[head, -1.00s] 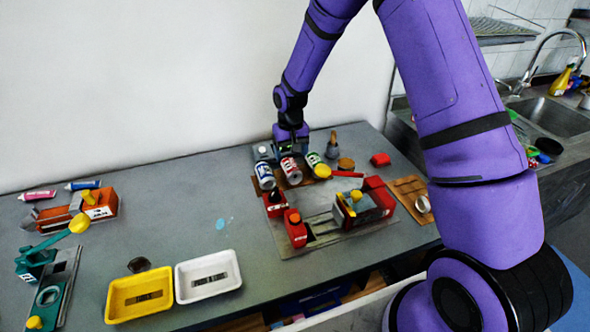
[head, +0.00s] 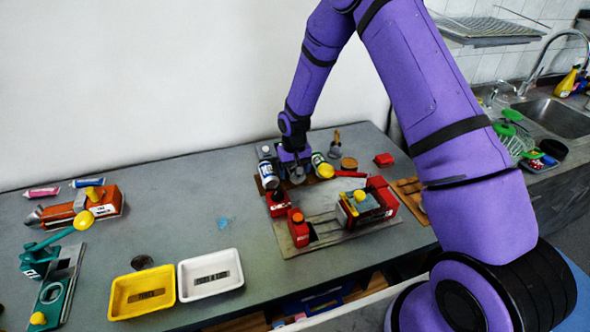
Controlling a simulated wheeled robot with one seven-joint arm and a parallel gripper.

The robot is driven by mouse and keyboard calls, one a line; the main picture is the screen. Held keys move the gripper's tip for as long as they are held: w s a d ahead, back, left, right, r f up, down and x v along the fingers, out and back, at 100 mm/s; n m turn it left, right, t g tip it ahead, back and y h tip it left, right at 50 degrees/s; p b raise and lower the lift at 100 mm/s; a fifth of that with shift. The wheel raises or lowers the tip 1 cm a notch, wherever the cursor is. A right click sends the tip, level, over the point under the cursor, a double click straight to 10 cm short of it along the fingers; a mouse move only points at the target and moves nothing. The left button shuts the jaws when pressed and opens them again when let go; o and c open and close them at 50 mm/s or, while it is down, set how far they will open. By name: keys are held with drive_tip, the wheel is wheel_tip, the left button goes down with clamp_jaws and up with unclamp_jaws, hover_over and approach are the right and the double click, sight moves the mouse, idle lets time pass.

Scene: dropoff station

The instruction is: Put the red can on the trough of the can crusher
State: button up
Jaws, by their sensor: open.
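The red can stands between a blue can (head: 268,174) and a green can (head: 318,160) at the back of the table, but my gripper now covers most of it. Only a pale round end of the red can (head: 298,178) shows below the gripper. My gripper (head: 294,164) points down, open, right at the red can; whether the fingers straddle it I cannot tell. The red can crusher (head: 378,203) is on a grey plate in front of the cans, with its trough (head: 324,226) between two red end blocks. The trough looks empty.
A yellow tray (head: 116,300) and a white tray (head: 226,262) are at the front left. An orange machine (head: 88,206) and a green lever press (head: 38,262) are at the far left. A red block (head: 384,160) lies at the back right. The table's middle left is mostly clear.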

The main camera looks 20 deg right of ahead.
drive_tip(key=c, duration=0.6)
drive_tip(key=shift+r, duration=2.5)
